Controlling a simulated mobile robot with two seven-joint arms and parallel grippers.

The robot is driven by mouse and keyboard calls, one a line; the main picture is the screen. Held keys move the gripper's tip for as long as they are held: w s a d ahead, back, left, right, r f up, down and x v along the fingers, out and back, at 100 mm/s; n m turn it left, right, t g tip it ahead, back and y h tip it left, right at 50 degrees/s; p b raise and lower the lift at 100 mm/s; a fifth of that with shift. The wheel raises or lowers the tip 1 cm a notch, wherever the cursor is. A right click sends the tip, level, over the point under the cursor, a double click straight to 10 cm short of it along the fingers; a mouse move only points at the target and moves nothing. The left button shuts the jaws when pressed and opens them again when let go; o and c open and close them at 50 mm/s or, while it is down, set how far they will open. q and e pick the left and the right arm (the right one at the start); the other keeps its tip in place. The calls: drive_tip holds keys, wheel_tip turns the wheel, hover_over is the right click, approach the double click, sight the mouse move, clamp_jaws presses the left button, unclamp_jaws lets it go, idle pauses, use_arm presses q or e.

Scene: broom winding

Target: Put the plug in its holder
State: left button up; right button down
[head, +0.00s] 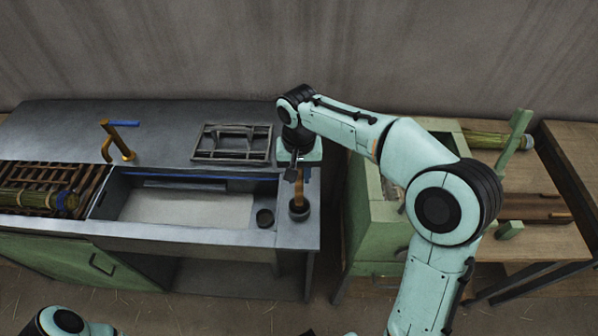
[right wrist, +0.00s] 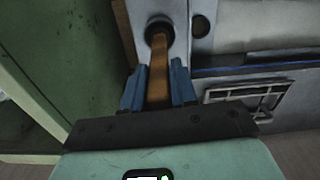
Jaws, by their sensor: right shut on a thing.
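The plug shows as a brown wooden handle (head: 300,190), upright in the head view and also seen in the right wrist view (right wrist: 159,82). Its lower end is at a round dark cup-like holder (head: 299,211) on the right end of the metal sink counter; the holder shows in the right wrist view too (right wrist: 159,29). My right gripper (head: 299,174), pointing down above the holder, is shut on the handle between its blue fingers (right wrist: 159,78). The handle's end appears inside the holder's rim; how deep I cannot tell. My left gripper is out of view.
The sink basin (head: 185,207) with a dark round drain (head: 265,218) lies left of the holder. A metal rack (head: 232,144) and brass tap (head: 118,141) stand behind it. A green cabinet (head: 372,235) stands close on the right.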

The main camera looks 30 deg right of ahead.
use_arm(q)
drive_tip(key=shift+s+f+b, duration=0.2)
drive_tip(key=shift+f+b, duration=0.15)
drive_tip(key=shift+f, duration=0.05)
use_arm(e)
drive_tip(key=shift+f, duration=0.6)
drive_tip(key=c, duration=1.2)
unclamp_jaws()
drive_tip(key=shift+o, duration=0.2)
drive_tip(key=shift+r+p, duration=1.8)
drive_tip(key=shift+r, duration=1.1)
drive_tip(key=shift+r+p, duration=1.4)
drive_tip(key=shift+r, duration=1.25)
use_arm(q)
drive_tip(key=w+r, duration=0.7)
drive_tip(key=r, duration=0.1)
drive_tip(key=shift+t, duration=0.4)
use_arm(e)
drive_tip(key=shift+f, duration=0.1)
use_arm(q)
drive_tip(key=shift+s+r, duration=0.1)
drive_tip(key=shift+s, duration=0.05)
use_arm(e)
drive_tip(key=shift+s, duration=0.1)
